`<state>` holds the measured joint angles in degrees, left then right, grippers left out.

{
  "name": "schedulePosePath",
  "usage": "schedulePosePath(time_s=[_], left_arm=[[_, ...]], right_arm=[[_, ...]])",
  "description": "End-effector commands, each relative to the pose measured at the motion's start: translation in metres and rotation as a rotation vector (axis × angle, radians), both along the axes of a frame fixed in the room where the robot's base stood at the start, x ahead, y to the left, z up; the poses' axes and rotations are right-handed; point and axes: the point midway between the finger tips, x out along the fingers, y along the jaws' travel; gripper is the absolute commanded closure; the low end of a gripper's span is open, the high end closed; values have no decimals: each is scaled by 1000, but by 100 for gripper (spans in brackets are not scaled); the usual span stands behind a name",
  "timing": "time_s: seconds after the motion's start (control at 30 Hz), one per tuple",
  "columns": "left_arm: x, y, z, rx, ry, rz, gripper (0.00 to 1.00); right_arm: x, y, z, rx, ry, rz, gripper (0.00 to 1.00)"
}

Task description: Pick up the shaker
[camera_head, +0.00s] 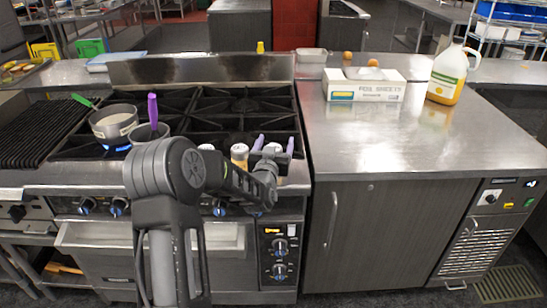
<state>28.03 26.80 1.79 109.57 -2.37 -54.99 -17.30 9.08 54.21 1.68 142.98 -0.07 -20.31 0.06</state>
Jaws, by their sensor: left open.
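My left gripper (274,144) is open at the front right edge of the stove, with its two lavender fingertips apart and pointing away from me. A small white-topped shaker (273,147) shows between the fingertips. Its lower part is hidden by the gripper, and I cannot tell whether a finger touches it. A second shaker (240,152), with a pale top and yellowish body, stands just left of the gripper. Another small white top (206,147) shows further left, mostly hidden behind my arm. My right gripper is not in view.
A pot (114,122) with a green handle and a pan (150,133) with a purple handle sit on the left burners. The steel counter (420,145) at right holds a foil sheets box (364,90) and a yellow jug (447,77); its front is clear.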

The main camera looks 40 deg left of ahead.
Motion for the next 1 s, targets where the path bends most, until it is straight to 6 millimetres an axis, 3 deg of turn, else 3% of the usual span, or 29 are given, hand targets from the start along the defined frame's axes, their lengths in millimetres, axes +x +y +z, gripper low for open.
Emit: schedulePosePath(time_s=[0.57,1.0], left_arm=[[0,0,0,0,0,0,26],[0,0,0,1,0,0,62]], right_arm=[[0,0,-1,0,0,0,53],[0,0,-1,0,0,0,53]])
